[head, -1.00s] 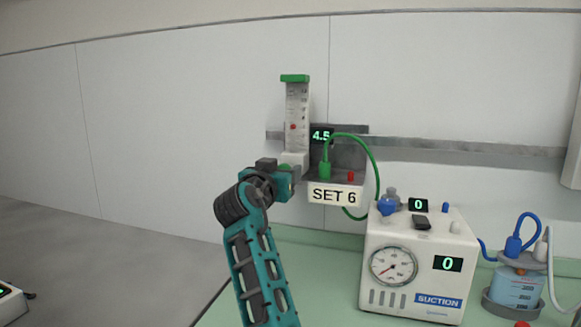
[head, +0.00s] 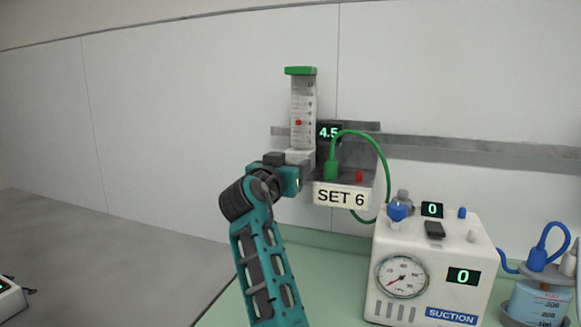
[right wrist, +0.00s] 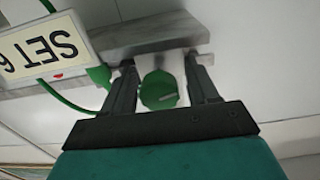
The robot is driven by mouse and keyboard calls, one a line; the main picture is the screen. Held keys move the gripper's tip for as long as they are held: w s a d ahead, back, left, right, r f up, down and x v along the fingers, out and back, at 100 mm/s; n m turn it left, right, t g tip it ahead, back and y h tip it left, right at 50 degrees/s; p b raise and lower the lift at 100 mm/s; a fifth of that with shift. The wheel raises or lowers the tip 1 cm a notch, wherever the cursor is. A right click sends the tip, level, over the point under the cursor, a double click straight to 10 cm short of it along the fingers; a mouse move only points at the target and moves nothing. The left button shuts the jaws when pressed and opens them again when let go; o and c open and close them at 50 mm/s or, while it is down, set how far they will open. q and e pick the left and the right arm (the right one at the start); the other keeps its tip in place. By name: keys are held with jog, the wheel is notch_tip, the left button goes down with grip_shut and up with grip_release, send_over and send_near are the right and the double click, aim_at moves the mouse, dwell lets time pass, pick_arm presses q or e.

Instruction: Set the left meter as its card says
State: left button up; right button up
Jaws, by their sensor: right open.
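The left meter (head: 303,110) is a clear upright tube with a green cap and a red bead, mounted on a wall rail. Its display (head: 328,132) reads 4.5. The card (head: 341,197) below reads SET 6, and it also shows in the right wrist view (right wrist: 44,48). My right gripper (head: 297,174) is at the meter's base, hiding the knob in the head view. In the right wrist view the green knob (right wrist: 160,92) sits between the open fingers (right wrist: 160,66); I cannot tell whether they touch it. My left gripper is out of view.
A green hose (head: 375,148) loops from a fitting right of the meter. A white suction unit (head: 408,306) with a dial and displays at 0 stands on the green counter (head: 333,280). A blue-liquid jar (head: 538,301) is at the right. The wall left of the meter is bare.

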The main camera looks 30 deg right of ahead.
jog(key=c, duration=1)
jog(key=shift+o, duration=0.2)
jog(key=shift+r+n+p, duration=0.1)
jog(key=shift+n+p, duration=0.25)
jog(key=shift+n, duration=0.05)
jog(key=n+p, duration=0.2)
jog(key=shift+r+n, duration=0.1)
jog(key=shift+n, duration=0.2)
jog(key=shift+n+p, duration=1.05)
jog(key=shift+n, duration=0.55)
jog(key=shift+a, duration=0.1)
